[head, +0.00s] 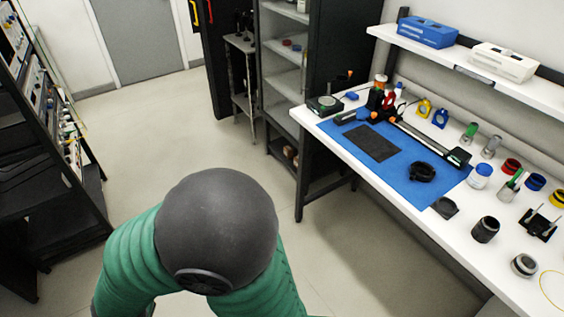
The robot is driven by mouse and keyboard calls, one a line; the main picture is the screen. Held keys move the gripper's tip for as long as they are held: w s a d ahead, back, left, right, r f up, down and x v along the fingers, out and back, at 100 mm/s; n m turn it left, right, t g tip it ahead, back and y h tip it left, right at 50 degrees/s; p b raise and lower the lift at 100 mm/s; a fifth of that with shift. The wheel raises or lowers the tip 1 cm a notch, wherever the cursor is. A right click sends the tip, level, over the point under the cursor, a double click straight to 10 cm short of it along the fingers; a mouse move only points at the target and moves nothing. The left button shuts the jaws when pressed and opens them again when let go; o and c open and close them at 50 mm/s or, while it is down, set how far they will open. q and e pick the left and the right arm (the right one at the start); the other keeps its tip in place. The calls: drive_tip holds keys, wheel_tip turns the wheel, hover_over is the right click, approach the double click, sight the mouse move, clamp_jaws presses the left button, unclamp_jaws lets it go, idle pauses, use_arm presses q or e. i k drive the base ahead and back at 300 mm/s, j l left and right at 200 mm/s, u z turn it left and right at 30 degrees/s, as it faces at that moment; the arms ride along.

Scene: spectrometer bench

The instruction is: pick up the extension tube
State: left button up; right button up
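The white bench (340,150) on the right holds many small parts, and I cannot tell for certain which one is the extension tube. A short dark cylinder (485,230) stands upright near its front edge. A shorter dark and silver cylinder (523,265) stands nearer to me. A black ring-shaped part (422,172) lies on the blue mat (400,187). Neither gripper is in view. A green arm section of mine with a dark rounded joint fills the lower left middle, well apart from the bench.
A shelf with blue (427,32) and white (503,62) boxes overhangs the bench's back. A rail instrument (420,138) lies along the mat. A black open cabinet (285,55) stands behind the bench, and a black equipment rack (45,200) stands left. The floor between is clear.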

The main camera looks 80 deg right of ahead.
sight(517, 266)
drive_tip(key=z, duration=4.45)
